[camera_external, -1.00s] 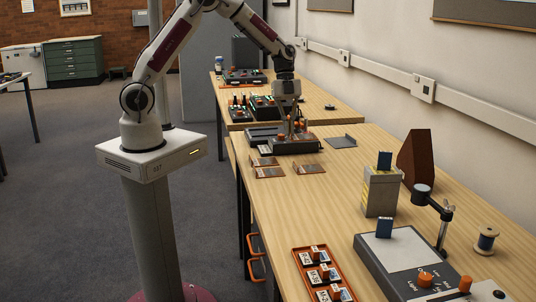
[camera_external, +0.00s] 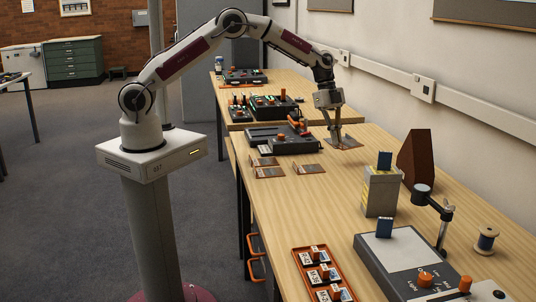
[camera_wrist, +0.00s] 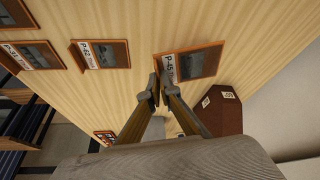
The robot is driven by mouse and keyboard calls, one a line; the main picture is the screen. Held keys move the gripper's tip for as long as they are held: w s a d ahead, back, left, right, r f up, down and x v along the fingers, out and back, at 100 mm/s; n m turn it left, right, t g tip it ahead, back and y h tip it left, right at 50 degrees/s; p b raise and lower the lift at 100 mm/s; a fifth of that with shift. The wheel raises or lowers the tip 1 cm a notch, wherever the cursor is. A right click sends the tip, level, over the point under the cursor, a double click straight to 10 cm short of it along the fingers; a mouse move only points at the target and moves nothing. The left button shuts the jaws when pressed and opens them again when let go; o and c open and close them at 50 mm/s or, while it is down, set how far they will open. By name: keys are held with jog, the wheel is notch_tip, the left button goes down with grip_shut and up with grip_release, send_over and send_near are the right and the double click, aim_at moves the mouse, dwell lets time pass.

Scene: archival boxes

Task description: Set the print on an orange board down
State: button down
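The print on an orange board (camera_external: 345,143) is low at the tabletop, at the tip of my gripper (camera_external: 335,141). In the wrist view the print on an orange board (camera_wrist: 190,64) shows a white P-45 label on its left edge. The fingertips of my gripper (camera_wrist: 160,90) come close together at the lower end of that labelled edge and appear to pinch it. Whether the board's underside touches the surface is hard to tell.
More prints on orange boards lie to the left, one of them here (camera_wrist: 104,54). A dark device (camera_external: 285,142) stands behind them. A brown angular block (camera_external: 417,160) and a pale box (camera_external: 381,192) stand to the right. Bare wood lies in front.

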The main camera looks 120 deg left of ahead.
aim_at(354, 145)
jog(key=w+a+r+n, duration=0.1)
jog(key=w+a+r+n+y, duration=0.1)
jog(key=w, duration=0.1)
jog(key=w+a+r+n, duration=0.1)
jog(key=a+n, duration=0.1)
jog(key=shift+w+r+t+y, duration=0.1)
jog(key=shift+w+t+y, duration=0.1)
jog(key=shift+t+y, duration=0.1)
jog(key=shift+w+a+r, duration=0.1)
jog(key=shift+a+r, duration=0.05)
jog(key=shift+r, duration=0.05)
jog(key=shift+a+n+y, duration=0.1)
jog(key=shift+n+y, duration=0.2)
jog(key=shift+n, duration=0.6)
jog(key=shift+f, duration=2.45)
jog(key=shift+f, duration=0.1)
jog(key=shift+f, duration=2.4)
jog(key=shift+f, duration=0.15)
